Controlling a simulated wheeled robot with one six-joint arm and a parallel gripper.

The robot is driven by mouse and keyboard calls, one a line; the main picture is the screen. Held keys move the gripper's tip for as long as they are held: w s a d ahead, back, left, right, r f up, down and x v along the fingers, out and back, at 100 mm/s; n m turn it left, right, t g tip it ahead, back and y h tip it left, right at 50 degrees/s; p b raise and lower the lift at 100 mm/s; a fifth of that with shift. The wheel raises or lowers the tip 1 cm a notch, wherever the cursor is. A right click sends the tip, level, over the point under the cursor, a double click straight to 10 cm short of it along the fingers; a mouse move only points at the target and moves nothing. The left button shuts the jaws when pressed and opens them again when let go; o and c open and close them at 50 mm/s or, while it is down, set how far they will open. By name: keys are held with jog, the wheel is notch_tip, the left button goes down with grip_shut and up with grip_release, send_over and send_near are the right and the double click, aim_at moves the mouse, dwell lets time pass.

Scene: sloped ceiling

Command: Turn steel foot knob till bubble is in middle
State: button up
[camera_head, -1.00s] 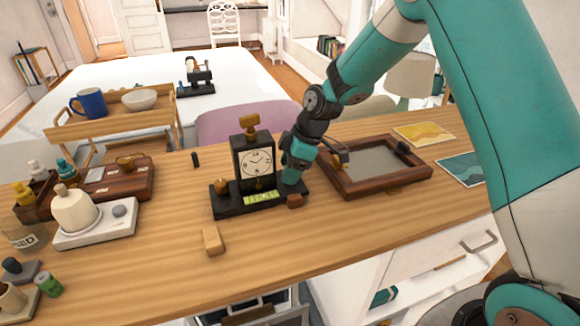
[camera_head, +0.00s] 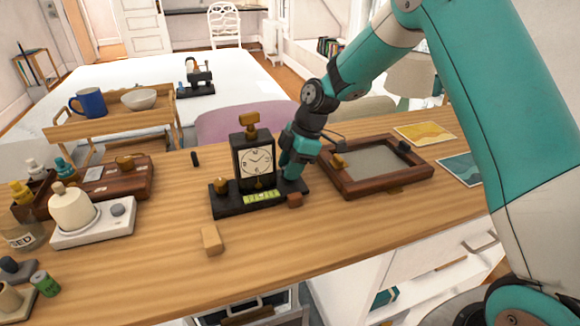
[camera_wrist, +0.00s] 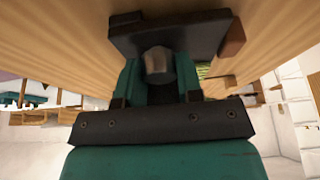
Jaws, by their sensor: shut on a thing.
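A black clock (camera_head: 254,160) with a white dial stands on a black base (camera_head: 228,206) on the wooden table. A green bubble vial (camera_head: 262,197) lies along the base's front; its bubble is too small to place surely. My gripper (camera_head: 289,177) reaches down to the base's right end, beside the clock. In the wrist view, my gripper (camera_wrist: 160,80) is shut on the steel foot knob (camera_wrist: 158,64), a grey metal knob between its teal fingers. The head view hides this knob behind the gripper.
A wooden frame (camera_head: 420,176) lies close to the right of my gripper. A small reddish-brown block (camera_head: 295,200) is at the base's front right. A tan wooden block (camera_head: 211,241) lies in front. A white scale-like device (camera_head: 92,225) stands at left. The front table is mostly clear.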

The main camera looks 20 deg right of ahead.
jog(key=o, duration=0.9)
jog(key=v, duration=1.7)
jog(key=shift+r, duration=0.25)
jog(key=s+a+r+m+p, duration=0.1)
jog(key=s+a+r+m, duration=0.15)
jog(key=s+a, duration=0.4)
jog(key=s+a+r+m+p, duration=0.15)
jog(key=s+a+m, duration=0.25)
jog(key=s, duration=0.6)
jog(key=s+m, duration=0.1)
jog(key=s, duration=0.3)
jog(key=s+f+m, duration=0.1)
jog(key=s+m, duration=0.1)
jog(key=s, duration=0.3)
jog(key=s+f+m, duration=0.1)
jog(key=s, duration=0.4)
jog(key=shift+s+a+m, duration=0.2)
jog(key=shift+a+m, duration=0.05)
jog(key=shift+m, duration=0.1)
